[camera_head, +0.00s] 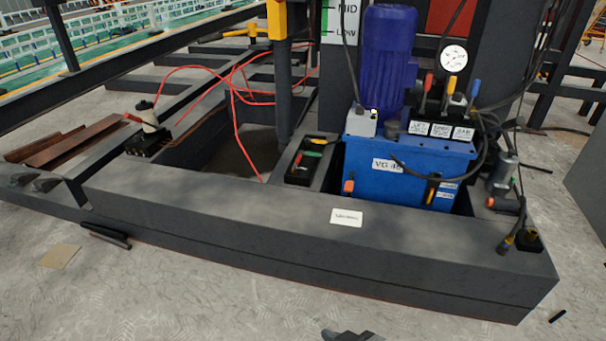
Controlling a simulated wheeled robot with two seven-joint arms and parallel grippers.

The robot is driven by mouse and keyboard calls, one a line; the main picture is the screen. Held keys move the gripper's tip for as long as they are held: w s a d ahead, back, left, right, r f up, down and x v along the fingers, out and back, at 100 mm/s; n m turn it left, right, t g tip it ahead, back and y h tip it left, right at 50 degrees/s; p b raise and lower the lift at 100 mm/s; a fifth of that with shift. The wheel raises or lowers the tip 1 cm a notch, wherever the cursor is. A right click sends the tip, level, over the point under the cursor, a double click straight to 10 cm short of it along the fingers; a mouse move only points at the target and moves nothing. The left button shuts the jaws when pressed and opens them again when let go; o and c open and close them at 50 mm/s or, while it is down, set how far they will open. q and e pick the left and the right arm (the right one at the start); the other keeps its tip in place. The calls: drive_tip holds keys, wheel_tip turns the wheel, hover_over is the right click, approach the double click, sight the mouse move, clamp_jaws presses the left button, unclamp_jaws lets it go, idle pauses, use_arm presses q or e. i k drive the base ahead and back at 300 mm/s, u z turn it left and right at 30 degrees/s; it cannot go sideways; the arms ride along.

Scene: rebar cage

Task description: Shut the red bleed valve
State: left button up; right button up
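A blue hydraulic power unit (405,165) with a blue motor (388,55) stands inside the dark steel frame. On its top a valve block carries a red-tipped lever (428,83), a yellow-tipped one and a blue-tipped one, with white labels below. A grey cylindrical fitting (504,172) with small red-orange parts at its foot (491,202) sits to its right. I cannot tell which red part is the bleed valve, or whether it is open. Neither gripper can be made out. A dark piece at the bottom edge may be part of mine.
A broad dark beam (250,215) runs across in front of the unit. A black tray (301,172) with tools stands left of it. Red hoses (236,90) loop behind. A dark connector (507,243) stands at the beam's right end. The floor in front is mostly clear.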

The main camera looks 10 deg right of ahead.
sight(300, 157)
drive_tip(key=z, duration=0.3)
drive_tip(key=i, duration=1.2)
drive_tip(key=z, duration=0.15)
